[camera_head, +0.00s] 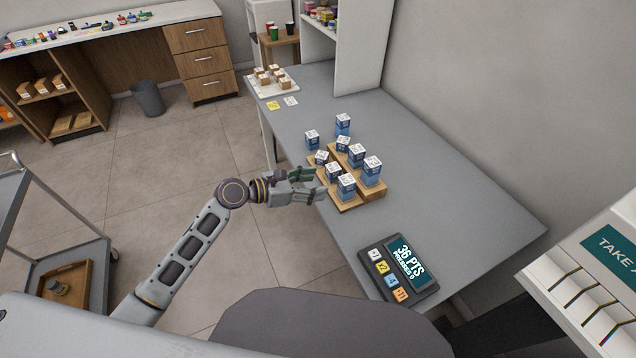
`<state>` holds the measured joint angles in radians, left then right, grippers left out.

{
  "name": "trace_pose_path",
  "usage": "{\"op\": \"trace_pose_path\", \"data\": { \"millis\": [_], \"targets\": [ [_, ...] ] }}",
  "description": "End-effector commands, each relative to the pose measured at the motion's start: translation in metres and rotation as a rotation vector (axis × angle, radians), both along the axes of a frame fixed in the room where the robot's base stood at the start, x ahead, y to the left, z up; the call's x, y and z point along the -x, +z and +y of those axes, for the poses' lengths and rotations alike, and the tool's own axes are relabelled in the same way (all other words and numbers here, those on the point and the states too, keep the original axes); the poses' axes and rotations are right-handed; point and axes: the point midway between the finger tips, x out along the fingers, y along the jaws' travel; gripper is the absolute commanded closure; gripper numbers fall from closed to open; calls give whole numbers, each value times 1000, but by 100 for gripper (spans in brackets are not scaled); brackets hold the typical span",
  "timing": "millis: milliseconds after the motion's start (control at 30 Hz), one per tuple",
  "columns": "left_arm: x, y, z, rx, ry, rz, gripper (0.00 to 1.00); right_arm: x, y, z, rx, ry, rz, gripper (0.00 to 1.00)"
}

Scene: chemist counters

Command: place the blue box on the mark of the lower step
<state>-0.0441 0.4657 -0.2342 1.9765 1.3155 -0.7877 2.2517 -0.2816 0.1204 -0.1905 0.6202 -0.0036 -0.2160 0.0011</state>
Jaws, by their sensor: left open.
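A wooden two-step stand (376,193) sits on the grey counter with several blue-and-white boxes on it. Three boxes are in a row on the lower, left step, the nearest being this blue box (347,188). Three more stand on the upper, right step, including this blue box (372,172). Two other blue boxes stand behind the stand: one at left (312,141) and one farther back (343,124). My left gripper (317,184) is open at the left edge of the lower step, pointing right. I cannot tell whether it touches anything. The step's mark cannot be made out.
A device with a lit display and coloured keys (398,268) sits at the counter's near end. A white tray of small boxes (272,86) and cards (290,101) are at the far end. The counter right of the stand (440,190) is clear. A grey trolley (75,240) stands at left.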

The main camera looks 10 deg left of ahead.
Motion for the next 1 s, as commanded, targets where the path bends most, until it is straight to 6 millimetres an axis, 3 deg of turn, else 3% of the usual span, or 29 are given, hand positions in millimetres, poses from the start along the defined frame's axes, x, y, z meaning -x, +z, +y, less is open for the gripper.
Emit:
{"op": "trace_pose_path", "data": {
  "millis": [333,767,867,1000],
  "targets": [
    [0,0,1,0,0,0,41,15,-1,-4,4,1,17,42],
    [0,-1,1,-2,2,-1,41,-1,0,5,-5,-1,0,42],
    [-2,-8,4,-17,8,-8,41,-6,0,8,-9,-3,-5,42],
    [-10,-34,15,-85,25,-40,41,-7,0,11,-11,-3,-8,42]
  ]
}}
